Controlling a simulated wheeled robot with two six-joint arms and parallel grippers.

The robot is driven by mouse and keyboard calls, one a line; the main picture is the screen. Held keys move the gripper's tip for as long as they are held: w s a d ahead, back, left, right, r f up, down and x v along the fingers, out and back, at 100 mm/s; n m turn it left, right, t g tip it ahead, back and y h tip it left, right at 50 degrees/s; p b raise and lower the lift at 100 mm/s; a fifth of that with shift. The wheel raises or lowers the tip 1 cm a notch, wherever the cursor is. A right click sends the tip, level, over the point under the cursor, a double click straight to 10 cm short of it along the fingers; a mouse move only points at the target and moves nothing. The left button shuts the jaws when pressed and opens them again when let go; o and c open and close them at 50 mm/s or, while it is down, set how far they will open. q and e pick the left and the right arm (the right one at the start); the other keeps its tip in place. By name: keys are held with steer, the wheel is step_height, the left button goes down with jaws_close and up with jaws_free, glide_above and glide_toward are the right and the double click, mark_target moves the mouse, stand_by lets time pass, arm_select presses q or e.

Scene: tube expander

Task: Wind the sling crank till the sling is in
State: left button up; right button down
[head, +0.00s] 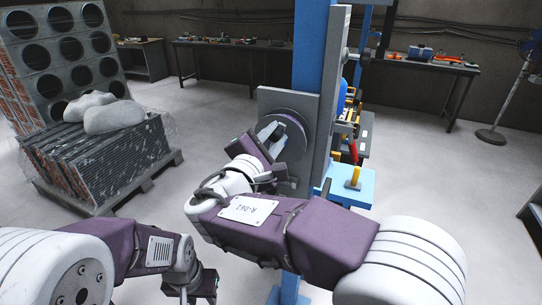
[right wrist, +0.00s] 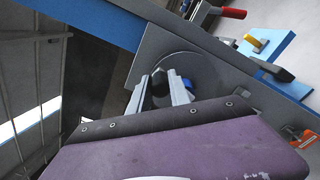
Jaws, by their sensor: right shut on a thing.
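The crank's round grey disc (head: 294,128) is mounted on a grey plate on the blue post, and it also shows in the right wrist view (right wrist: 203,70). My right gripper (head: 270,135) is at the face of the disc. In the right wrist view its two pale fingers (right wrist: 160,90) are shut on a dark crank handle (right wrist: 159,80), with a small blue part beside it. The handle is mostly hidden in the head view. My left gripper (head: 198,287) hangs low at the lower left, away from the crank, and its fingertips are not clear. I cannot make out the sling.
The tall blue post (head: 312,50) stands in the middle. A blue ledge (head: 350,190) with a yellow-handled part juts out right of it. A pallet of finned coils (head: 95,160) stands at left. Workbenches (head: 430,65) line the back wall. Open floor lies between.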

steer(key=s+d+f+m+b, duration=0.15)
steer(key=f+m+b, duration=0.35)
steer(key=m+b, duration=0.7)
steer(key=d+f+m+b, duration=0.2)
steer(key=f+m+b, duration=0.35)
steer(key=b, duration=1.15)
steer(key=shift+w+a+f+m+b, duration=0.45)
steer(key=shift+a+m, duration=0.35)
steer(key=shift+m, duration=1.6)
steer(key=shift+w+a+f+m+b, duration=0.25)
steer(key=shift+a+m+b, duration=0.4)
steer(key=shift+m, duration=1.8)
steer(key=shift+w+a+f+m+b, duration=0.3)
steer(key=shift+a+m, duration=0.6)
steer(key=shift+m, duration=1.5)
steer(key=c, duration=1.3)
jaws_free()
steer(key=shift+w, duration=0.1)
steer(key=shift+o, duration=0.5)
steer(key=shift+f, duration=0.1)
